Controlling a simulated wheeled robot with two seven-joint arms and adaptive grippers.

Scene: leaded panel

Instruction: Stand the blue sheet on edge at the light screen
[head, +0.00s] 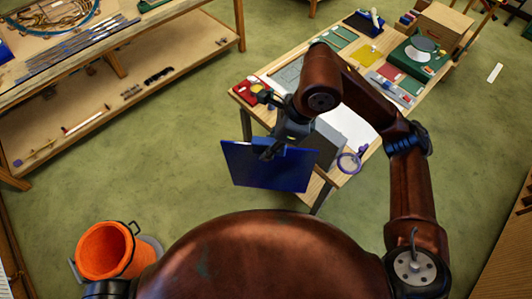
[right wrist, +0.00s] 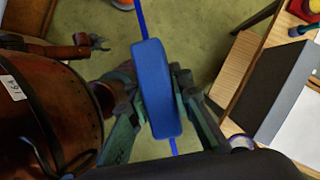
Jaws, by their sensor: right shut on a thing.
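The blue sheet (head: 268,168) is a flat dark-blue square, held in the air off the near left edge of the worktable. My right gripper (head: 273,150) is shut on it near its upper edge. In the right wrist view the sheet (right wrist: 142,18) is a thin blue line, with a thick blue grip piece (right wrist: 157,90) between the fingers. A grey panel (head: 327,142), seemingly the light screen, stands at the table's near end, partly behind the sheet; it also shows in the right wrist view (right wrist: 262,85). My left gripper (right wrist: 97,42) appears small, open and empty.
A white surface (head: 350,124) and a purple ring (head: 348,162) are beside the panel. Red and yellow items (head: 256,90) sit at the table's left corner. Coloured sheets and boxes fill the far end. An orange bucket (head: 104,250) stands on the otherwise open floor.

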